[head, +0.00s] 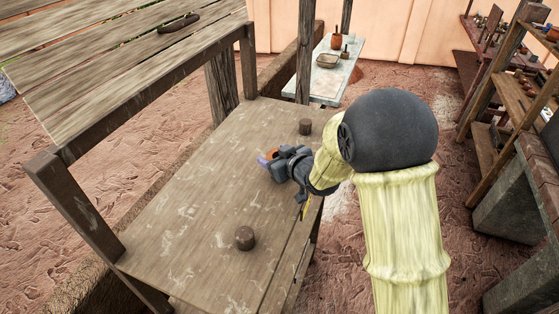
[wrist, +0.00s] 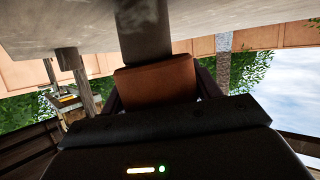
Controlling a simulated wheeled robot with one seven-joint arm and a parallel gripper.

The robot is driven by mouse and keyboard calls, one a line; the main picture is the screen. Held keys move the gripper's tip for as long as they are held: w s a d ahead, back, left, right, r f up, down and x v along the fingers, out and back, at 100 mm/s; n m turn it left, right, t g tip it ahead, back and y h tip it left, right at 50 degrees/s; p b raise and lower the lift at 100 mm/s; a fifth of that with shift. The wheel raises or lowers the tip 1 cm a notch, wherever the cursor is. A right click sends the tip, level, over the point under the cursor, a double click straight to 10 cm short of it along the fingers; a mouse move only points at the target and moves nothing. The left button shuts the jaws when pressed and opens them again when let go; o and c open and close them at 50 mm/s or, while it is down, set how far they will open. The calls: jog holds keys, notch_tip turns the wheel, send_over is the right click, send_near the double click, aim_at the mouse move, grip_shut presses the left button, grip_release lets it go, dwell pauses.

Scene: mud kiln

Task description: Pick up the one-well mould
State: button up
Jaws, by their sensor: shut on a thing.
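My gripper (head: 273,161) is over the wooden table in the head view, at the right part of its top. It is shut on a small orange-brown block, seemingly the one-well mould (wrist: 155,83), which sits between the dark fingers in the wrist view. In the head view only a small orange patch of the mould (head: 271,154) shows beside the fingers. Its well cannot be seen. A dark grey cylindrical shape (wrist: 145,32) adjoins the mould in the wrist view; I cannot tell whether they are joined. I cannot tell whether the mould touches the table.
The wooden table (head: 185,210) has two dark round pegs, one near the far edge (head: 305,127) and one nearer (head: 245,238). A slatted bench (head: 110,60) rises at the left. A pale table (head: 330,80) with pots stands behind. Shelves (head: 510,110) stand at the right.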

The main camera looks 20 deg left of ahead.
aim_at(276, 152)
notch_tip(276, 152, up, 9)
jog(key=shift+w+d+r+b, duration=0.1)
jog(key=shift+r+b, duration=0.05)
jog(key=shift+b, duration=0.6)
jog(key=shift+r, duration=0.35)
